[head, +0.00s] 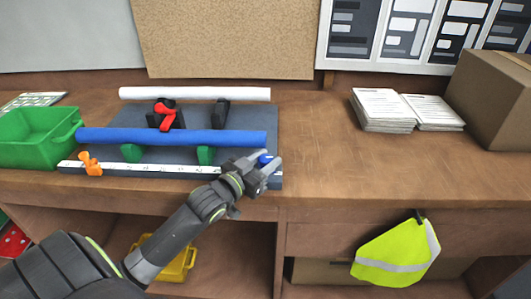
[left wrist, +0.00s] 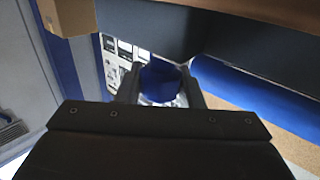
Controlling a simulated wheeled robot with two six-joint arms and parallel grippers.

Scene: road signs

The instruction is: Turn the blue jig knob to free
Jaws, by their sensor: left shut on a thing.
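The blue jig knob (head: 265,159) sits at the right end of the white scale strip along the front of the grey jig board (head: 195,118). My left gripper (head: 262,164) is shut on it, and its fingers hide part of the knob. The left wrist view shows the blue knob (left wrist: 160,82) between the two fingertips. A blue tube (head: 170,138) lies across green supports on the board. A white tube (head: 195,94) lies behind it near a red clamp lever (head: 166,115). An orange knob (head: 91,164) is at the strip's left end. My right gripper is not in view.
A green bin (head: 38,138) stands left of the jig. Paper stacks (head: 383,108) and a cardboard box (head: 495,95) are at the right. A yellow vest (head: 398,255) hangs below the bench front.

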